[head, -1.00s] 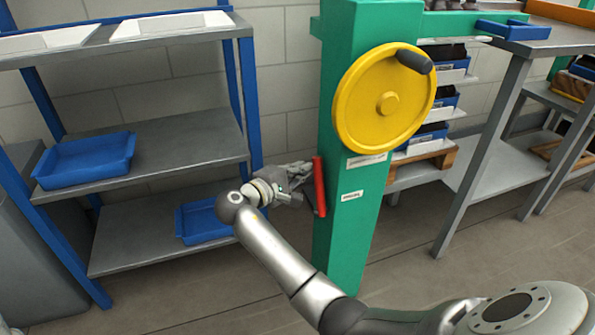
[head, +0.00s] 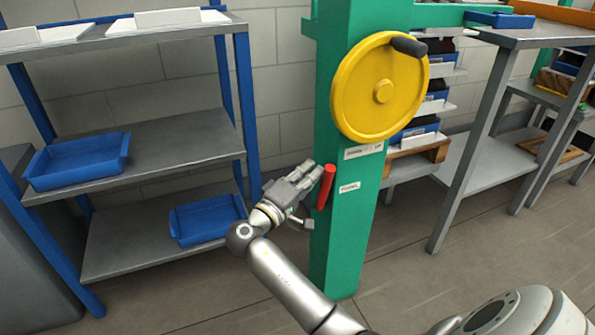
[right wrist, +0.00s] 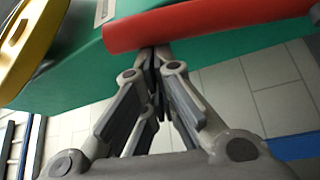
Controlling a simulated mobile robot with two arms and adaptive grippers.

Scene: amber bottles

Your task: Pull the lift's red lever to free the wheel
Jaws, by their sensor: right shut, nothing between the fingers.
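The lift is a green column (head: 345,235) with a yellow wheel (head: 360,100) that has a dark knob at its upper right. The red lever (head: 326,188) is on the column's left side below the wheel, its top leaning right. My right gripper (head: 318,173) is shut and empty, with its fingertips at the lever's upper left side. In the right wrist view the red lever (right wrist: 215,24) crosses just past the shut fingertips (right wrist: 155,58). I cannot tell whether they touch it. My left gripper is not in view.
A grey shelf with blue posts (head: 150,150) stands at the left and holds blue trays (head: 78,161). A grey workbench (head: 480,120) stands to the right, behind the column. The floor in front of the column is clear apart from my right arm.

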